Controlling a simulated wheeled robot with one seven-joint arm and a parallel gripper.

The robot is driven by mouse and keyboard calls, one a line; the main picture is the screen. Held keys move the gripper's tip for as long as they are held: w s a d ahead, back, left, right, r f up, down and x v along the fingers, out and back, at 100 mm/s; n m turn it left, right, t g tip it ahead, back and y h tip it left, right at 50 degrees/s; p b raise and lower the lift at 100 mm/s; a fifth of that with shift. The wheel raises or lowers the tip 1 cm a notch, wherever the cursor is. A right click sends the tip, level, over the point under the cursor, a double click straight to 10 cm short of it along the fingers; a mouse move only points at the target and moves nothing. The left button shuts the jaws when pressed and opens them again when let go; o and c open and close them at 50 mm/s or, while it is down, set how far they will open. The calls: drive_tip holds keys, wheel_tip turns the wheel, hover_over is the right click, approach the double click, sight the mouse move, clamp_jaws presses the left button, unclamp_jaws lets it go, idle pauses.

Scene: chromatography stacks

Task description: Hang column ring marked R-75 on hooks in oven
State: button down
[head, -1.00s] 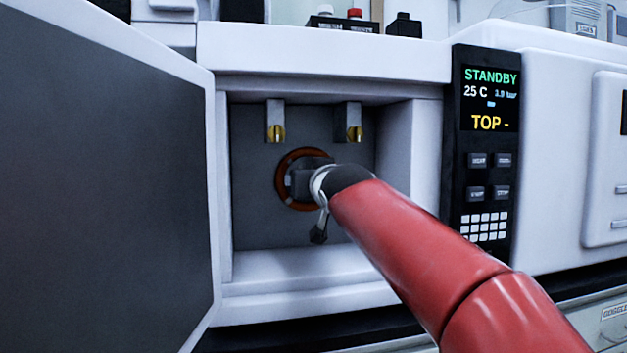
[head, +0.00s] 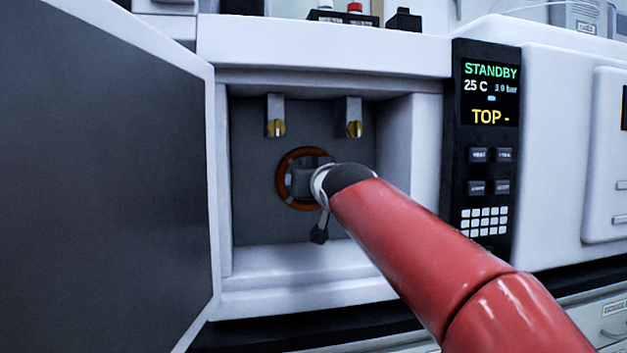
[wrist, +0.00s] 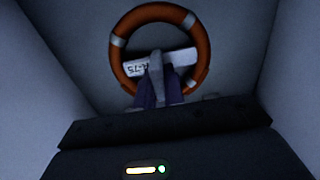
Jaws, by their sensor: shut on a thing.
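The orange-brown column ring (head: 286,197), with pale bands, is upright inside the open oven (head: 255,225). In the wrist view the column ring (wrist: 118,62) carries a white tag (wrist: 135,68) that reads R-75, upside down. My gripper (wrist: 158,75) is shut on the ring's tag bar, in front of the oven's back wall. Two hooks, a left one (head: 275,115) and a right one (head: 348,115), hang at the top of the oven with brass ends. The ring is below them and apart from both. My wrist hides the ring's right part in the head view.
The oven door (head: 110,170) stands wide open at the left. A control panel (head: 487,150) right of the opening reads STANDBY, 25 C and TOP. The oven's side walls are close, with free room below the ring.

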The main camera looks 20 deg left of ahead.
drive_tip(key=shift+f, duration=0.3)
drive_tip(key=c, duration=1.4)
unclamp_jaws()
drive_tip(key=shift+s+d+b, duration=0.1)
drive_tip(key=shift+s+b, duration=0.05)
drive_tip(key=shift+b, duration=0.2)
drive_tip(key=b+v, duration=0.5)
drive_tip(key=v, duration=0.4)
drive_tip(key=shift+s+d+f, duration=0.2)
drive_tip(key=shift+s+d, duration=0.05)
drive_tip(key=shift+s, duration=0.05)
